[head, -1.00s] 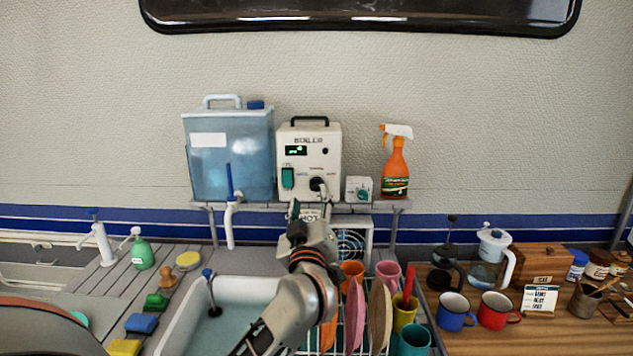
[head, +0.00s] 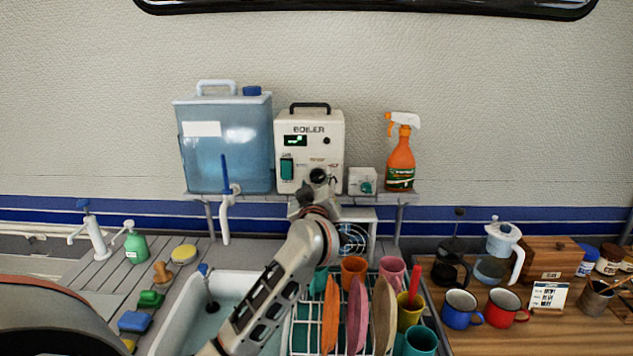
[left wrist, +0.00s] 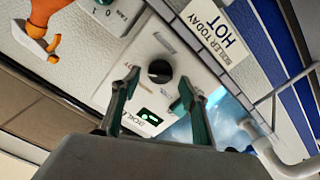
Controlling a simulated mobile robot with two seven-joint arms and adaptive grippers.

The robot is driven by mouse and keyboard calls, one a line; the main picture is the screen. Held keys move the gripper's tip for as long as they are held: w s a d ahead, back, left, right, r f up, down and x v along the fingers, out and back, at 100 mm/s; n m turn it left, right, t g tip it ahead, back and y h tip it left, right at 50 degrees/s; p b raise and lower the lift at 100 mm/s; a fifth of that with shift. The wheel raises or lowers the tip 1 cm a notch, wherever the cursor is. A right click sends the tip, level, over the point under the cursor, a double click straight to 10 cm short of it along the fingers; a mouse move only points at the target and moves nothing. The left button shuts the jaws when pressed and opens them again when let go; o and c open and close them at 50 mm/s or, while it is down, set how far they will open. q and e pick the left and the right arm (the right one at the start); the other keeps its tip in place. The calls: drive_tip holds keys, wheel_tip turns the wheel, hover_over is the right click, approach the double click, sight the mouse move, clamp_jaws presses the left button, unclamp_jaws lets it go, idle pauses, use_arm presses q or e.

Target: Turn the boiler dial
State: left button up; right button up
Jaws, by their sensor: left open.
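The boiler (head: 309,143) is a cream box with a black handle, a small lit display and a green switch. It stands on the wall shelf. Its black round dial (head: 318,175) is low on the front face. My left gripper (head: 316,193) is just below and in front of the dial, its fingers partly hidden by the wrist. In the left wrist view, the boiler appears upside down. My left gripper (left wrist: 158,82) is open and empty there, with one finger on each side of the dial (left wrist: 159,71). I cannot tell whether either finger touches it. My right gripper is out of view.
A blue water tank (head: 227,145) stands left of the boiler. Below are the sink (head: 180,315), a dish rack with plates and cups, and mugs on the right counter.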

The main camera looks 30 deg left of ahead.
use_arm(q)
drive_tip(key=shift+w+a, duration=0.2)
drive_tip(key=shift+w, duration=0.05)
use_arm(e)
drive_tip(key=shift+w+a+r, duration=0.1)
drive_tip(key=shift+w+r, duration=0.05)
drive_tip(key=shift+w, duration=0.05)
use_arm(q)
drive_tip(key=c, duration=1.1)
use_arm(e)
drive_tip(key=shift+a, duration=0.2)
